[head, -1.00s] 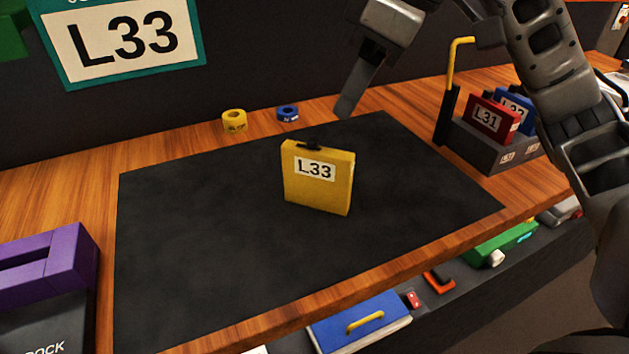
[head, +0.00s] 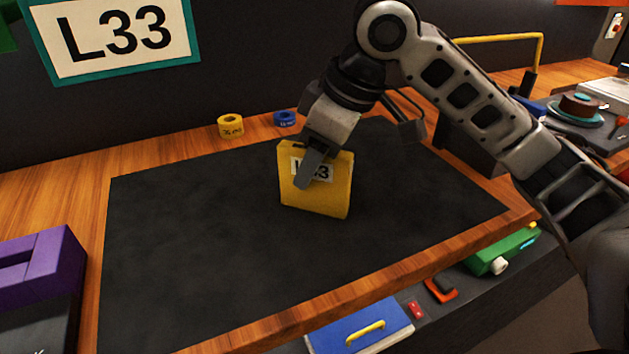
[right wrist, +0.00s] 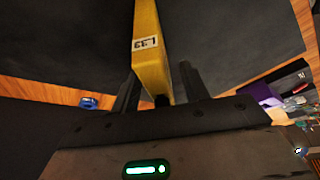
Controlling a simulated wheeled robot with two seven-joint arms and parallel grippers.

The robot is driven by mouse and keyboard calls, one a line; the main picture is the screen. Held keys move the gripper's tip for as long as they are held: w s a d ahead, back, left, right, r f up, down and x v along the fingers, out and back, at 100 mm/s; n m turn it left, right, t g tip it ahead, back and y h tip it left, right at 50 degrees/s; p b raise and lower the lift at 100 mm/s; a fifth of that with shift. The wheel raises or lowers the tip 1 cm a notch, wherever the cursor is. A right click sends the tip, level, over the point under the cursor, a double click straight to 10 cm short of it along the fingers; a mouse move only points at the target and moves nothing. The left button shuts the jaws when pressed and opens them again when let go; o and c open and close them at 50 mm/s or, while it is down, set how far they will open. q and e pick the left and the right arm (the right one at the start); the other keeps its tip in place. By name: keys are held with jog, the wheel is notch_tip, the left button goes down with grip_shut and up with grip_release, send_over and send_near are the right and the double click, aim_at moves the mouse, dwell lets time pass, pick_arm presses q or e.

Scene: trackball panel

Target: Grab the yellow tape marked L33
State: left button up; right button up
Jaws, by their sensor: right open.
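The yellow tape marked L33 (head: 336,197) stands upright on the black mat (head: 190,240), its label partly hidden by a finger of my right gripper (head: 309,170). In the right wrist view the tape (right wrist: 149,55) lies between the two spread fingers of my right gripper (right wrist: 158,88), seen edge-on with its L33 label. Gaps show between the tape and the fingers, so the gripper is open around it. My left gripper is not in view.
A yellow roll (head: 230,126) and a blue roll (head: 285,118) sit behind the mat. A purple block (head: 45,265) stands at the left. An L33 sign (head: 115,38) hangs on the wall. The mat around the tape is clear.

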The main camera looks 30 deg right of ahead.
grip_shut()
jog(key=shift+r, duration=0.2)
